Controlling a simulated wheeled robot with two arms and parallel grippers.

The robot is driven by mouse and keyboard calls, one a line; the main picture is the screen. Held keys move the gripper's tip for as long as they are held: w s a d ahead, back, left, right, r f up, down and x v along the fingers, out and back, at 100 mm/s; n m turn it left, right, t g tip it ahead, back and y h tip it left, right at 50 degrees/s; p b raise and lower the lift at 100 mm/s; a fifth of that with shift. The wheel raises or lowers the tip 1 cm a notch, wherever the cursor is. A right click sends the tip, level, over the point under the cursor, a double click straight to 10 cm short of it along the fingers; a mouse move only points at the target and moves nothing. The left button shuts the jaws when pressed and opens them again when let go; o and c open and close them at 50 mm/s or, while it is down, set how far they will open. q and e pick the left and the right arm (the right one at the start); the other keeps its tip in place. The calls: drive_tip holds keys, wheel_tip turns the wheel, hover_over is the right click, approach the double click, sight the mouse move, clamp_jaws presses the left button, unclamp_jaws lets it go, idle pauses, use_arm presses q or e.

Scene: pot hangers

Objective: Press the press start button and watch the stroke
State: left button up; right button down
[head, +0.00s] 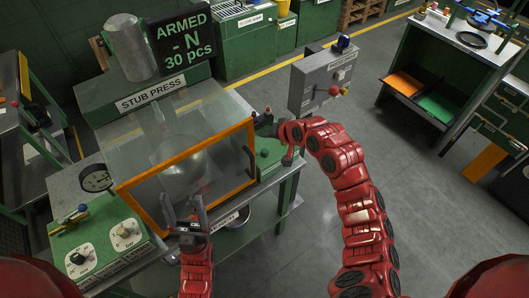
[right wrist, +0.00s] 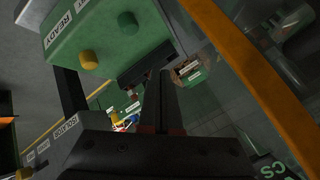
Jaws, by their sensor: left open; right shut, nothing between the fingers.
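The stub press (head: 152,97) stands at left with a clear guard framed in orange (head: 190,158); the guard looks closed. Its sign (head: 181,45) reads "ARMED - N 30 pcs". A green control box (head: 268,160) sits right of the guard. In the right wrist view the box (right wrist: 105,45) carries a "READY" label, a yellow button (right wrist: 89,57) and a green button (right wrist: 127,20). Which one is press start I cannot read. My right gripper (head: 263,120) is shut and empty beside the box. My left gripper (head: 188,212) is open in front of the guard.
A gauge (head: 96,178) and a green panel with two knobs (head: 105,242) stand front left. A grey isolator box (head: 322,80) with a red knob stands behind my right arm. A workbench with orange and green trays (head: 404,83) is at right. The floor between is clear.

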sight(266, 153)
drive_tip(key=shift+f+b, duration=1.2)
drive_tip(key=shift+f, duration=1.55)
drive_tip(key=shift+f, duration=0.1)
drive_tip(key=shift+f, duration=0.3)
drive_tip(key=shift+f+b, duration=0.55)
drive_tip(key=shift+f, duration=0.05)
idle(0.5)
drive_tip(key=shift+r, duration=0.15)
drive_tip(key=shift+r+p, duration=0.65)
drive_tip(key=shift+r, duration=0.2)
drive_tip(key=shift+r, duration=0.15)
drive_tip(key=shift+r+p, duration=1.45)
drive_tip(key=shift+r, duration=0.95)
